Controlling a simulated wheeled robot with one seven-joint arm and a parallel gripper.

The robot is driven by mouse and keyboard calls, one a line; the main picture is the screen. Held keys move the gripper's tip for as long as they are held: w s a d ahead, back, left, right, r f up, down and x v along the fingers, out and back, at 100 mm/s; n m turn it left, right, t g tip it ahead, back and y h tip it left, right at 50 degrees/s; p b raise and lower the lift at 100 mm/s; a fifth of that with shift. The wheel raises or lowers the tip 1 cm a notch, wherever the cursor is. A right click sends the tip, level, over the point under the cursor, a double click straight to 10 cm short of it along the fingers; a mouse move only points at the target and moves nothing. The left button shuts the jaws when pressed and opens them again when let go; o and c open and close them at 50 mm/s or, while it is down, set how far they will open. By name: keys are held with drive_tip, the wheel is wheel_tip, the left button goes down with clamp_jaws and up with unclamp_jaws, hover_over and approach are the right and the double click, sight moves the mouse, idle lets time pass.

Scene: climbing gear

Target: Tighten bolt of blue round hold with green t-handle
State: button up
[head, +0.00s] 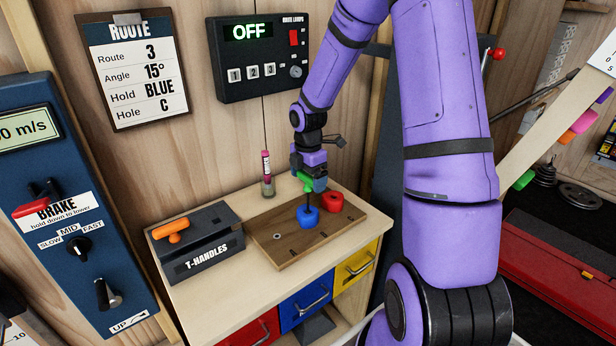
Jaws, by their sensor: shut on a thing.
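My gripper (309,176) is shut on the green t-handle (307,187). The t-handle stands upright over the blue round hold (308,217), its dark shaft running down to the middle of the hold. The blue hold sits on the wooden board (262,251) on the bench top. The bolt is hidden under the shaft, so I cannot tell how far it is in.
A red hold (331,201) is right behind the blue one. The T-handles box (202,242) with an orange t-handle (171,236) stands to the left. A small tube (267,172) stands behind the board. The control box (259,57) hangs on the wall.

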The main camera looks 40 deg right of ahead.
drive_tip(key=shift+f, duration=0.25)
drive_tip(key=m, duration=1.1)
drive_tip(key=shift+s, duration=0.1)
drive_tip(key=m, duration=0.6)
drive_tip(key=shift+a+f, duration=0.1)
drive_tip(key=m, duration=0.4)
drive_tip(key=shift+m, duration=0.4)
